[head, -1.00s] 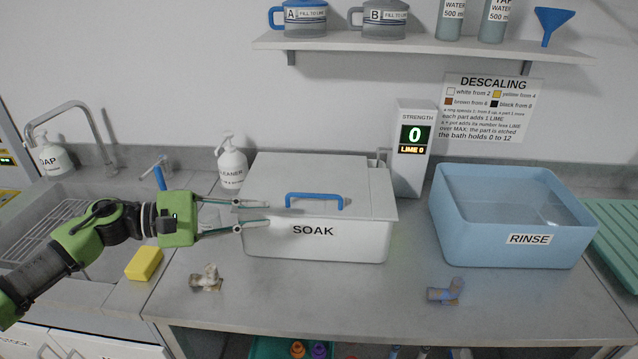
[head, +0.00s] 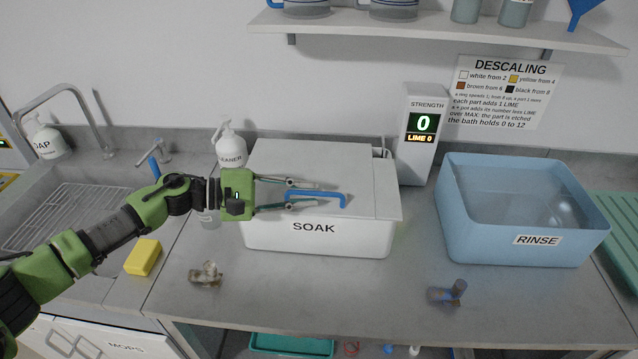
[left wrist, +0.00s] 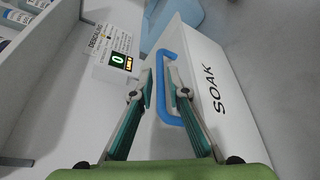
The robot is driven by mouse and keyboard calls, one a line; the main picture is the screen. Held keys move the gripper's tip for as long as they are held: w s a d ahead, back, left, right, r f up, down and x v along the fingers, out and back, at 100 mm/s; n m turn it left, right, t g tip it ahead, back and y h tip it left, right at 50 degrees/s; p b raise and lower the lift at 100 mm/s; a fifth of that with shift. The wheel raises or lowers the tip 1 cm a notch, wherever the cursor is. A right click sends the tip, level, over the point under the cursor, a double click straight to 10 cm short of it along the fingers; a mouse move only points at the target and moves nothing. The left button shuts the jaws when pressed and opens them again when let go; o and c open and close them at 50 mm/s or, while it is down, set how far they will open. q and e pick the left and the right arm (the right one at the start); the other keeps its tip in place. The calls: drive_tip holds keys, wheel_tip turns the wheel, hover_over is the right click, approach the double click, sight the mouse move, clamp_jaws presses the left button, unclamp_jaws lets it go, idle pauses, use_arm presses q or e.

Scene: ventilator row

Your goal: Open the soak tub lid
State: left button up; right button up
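The white soak tub (head: 345,239), labelled SOAK, stands on the counter with its lid (head: 322,164) closed. A blue handle (head: 335,196) sits near the lid's front edge. It also shows in the left wrist view (left wrist: 178,88). My left gripper (head: 326,193) is over the lid's front part at the handle. Its fingers are apart. In the left wrist view the left gripper (left wrist: 160,82) is open, with the handle's bar between or just beyond the fingertips; I cannot tell whether they touch it. My right gripper is not in view.
A strength display (head: 419,134) reading 0 stands behind the tub's right end. A blue rinse basin (head: 521,251) is to the right. A cleaner bottle (head: 230,145) is behind left. Pipe parts (head: 206,275) and a yellow sponge (head: 143,257) lie in front. A shelf (head: 430,35) hangs above.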

sight(313, 193)
use_arm(q)
drive_tip(key=shift+p+x, duration=0.4)
drive_tip(key=shift+x, duration=0.8)
drive_tip(key=shift+w+d, duration=0.1)
drive_tip(key=shift+d, duration=0.3)
drive_tip(key=shift+f, duration=0.1)
clamp_jaws()
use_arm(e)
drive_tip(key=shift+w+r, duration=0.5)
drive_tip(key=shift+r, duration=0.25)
